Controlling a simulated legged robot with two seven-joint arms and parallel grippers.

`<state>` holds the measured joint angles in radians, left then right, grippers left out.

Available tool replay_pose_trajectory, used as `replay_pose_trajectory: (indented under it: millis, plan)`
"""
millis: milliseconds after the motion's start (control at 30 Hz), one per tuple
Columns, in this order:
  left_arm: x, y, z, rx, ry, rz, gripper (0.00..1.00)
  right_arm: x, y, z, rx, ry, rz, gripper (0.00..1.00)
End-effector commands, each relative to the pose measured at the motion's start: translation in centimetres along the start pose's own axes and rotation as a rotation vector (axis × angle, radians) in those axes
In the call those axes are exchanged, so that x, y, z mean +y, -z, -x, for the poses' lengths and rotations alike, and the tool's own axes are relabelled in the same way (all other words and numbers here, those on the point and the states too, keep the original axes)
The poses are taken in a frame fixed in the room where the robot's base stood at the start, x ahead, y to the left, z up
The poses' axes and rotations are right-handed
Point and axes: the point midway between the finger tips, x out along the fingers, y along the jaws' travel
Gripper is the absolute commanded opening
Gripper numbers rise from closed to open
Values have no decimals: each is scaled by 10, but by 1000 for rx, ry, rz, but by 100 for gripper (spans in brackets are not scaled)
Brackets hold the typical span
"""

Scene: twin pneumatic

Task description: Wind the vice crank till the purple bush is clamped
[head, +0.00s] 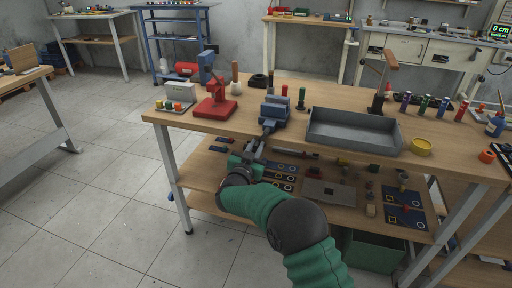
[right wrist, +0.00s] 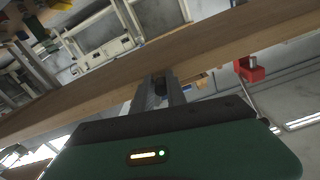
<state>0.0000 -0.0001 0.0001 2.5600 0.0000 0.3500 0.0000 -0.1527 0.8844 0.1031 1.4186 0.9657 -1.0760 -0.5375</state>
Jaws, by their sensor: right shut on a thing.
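The blue-grey vice (head: 274,108) stands at the front edge of the wooden workbench, left of the grey tray. My right gripper (head: 262,138) is in front of the bench edge, just below the vice, and is shut on the vice crank, which its fingers mostly hide. In the right wrist view the two fingers (right wrist: 159,88) reach up to the bench edge with a small dark part between them. I cannot make out a purple bush in the vice jaws, nor how far the jaws are apart. My left gripper is not in view.
A grey tray (head: 352,131) lies right of the vice. The bench's lower shelf (head: 207,199) carries mats and small parts below my right arm.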

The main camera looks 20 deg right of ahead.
Motion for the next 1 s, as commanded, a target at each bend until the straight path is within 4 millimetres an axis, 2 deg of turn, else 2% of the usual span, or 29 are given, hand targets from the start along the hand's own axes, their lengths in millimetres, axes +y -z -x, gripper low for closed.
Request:
replay_pose_trajectory:
  millis: [167, 400, 467, 767, 800, 933, 1000]
  plan:
    - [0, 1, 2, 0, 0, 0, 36, -4, 5, 0, 4, 2, -67, 0]
    - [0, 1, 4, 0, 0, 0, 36, -16, 14, 0, 5, 4, -420, 0]
    - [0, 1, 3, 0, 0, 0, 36, -17, 16, -1, 6, 4, -472, 0]
    - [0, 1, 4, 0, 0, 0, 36, -18, 18, -1, 8, 4, -500, 0]
    - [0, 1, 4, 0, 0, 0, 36, -18, 18, -1, 8, 4, -500, 21]
    - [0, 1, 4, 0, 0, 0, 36, -18, 17, -1, 7, 3, -499, 37]
    - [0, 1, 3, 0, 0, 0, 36, -17, 16, -1, 5, 2, -498, 37]
